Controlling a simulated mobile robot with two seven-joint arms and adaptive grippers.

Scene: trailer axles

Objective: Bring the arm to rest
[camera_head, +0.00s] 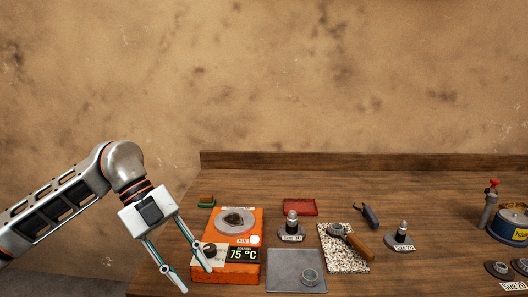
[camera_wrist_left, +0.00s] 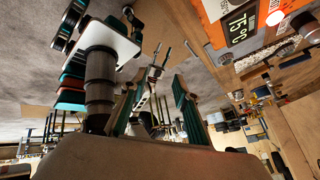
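My left arm (camera_head: 62,203) comes in from the left in the head view, bent at a silver elbow, with its wrist turned down. In the left wrist view the fingers (camera_wrist_left: 155,90) also stand apart and empty. My right arm and gripper are not in view.
An orange heater (camera_head: 223,274) reading 75 °C stands closest to my gripper. Right of it are a grey tray (camera_head: 290,287) with a ring, a speckled mat (camera_head: 340,262) with a wooden-handled tool, and posts. A blue tin (camera_head: 514,232) is far right.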

